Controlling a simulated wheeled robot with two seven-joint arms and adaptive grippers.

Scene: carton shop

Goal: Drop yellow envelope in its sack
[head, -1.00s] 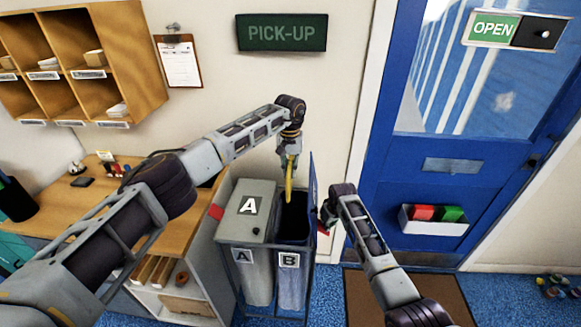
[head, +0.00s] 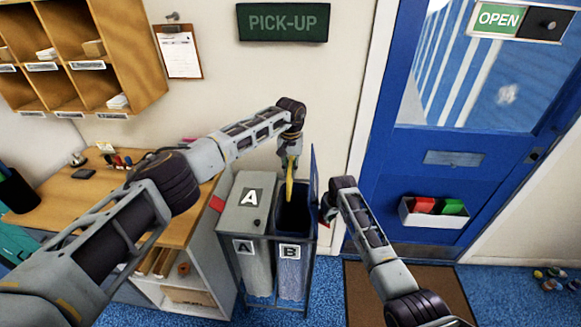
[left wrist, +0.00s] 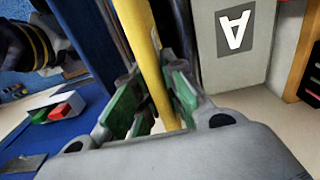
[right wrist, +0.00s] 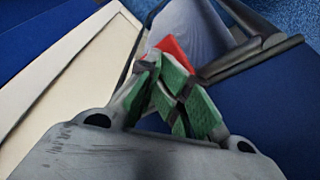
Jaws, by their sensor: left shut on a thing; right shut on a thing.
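The yellow envelope (head: 290,187) hangs upright, edge-on, in my left gripper (head: 290,165). Its lower end is at the dark open mouth of sack B (head: 291,272). In the left wrist view the envelope (left wrist: 146,55) stands between the green finger pads. Sack A (head: 257,268) stands just left under a closed grey lid (head: 248,205). The blue lid of B (head: 315,180) stands raised at the right of the opening. My right gripper (head: 326,212) is shut on a red tab (right wrist: 172,48) beside that lid. Any marking on the envelope is not readable.
A wooden counter (head: 65,200) with small items lies left of the sack frame. A blue door (head: 445,185) with a tray (head: 432,214) of red and green things is at right. A brown mat (head: 400,290) lies before the door.

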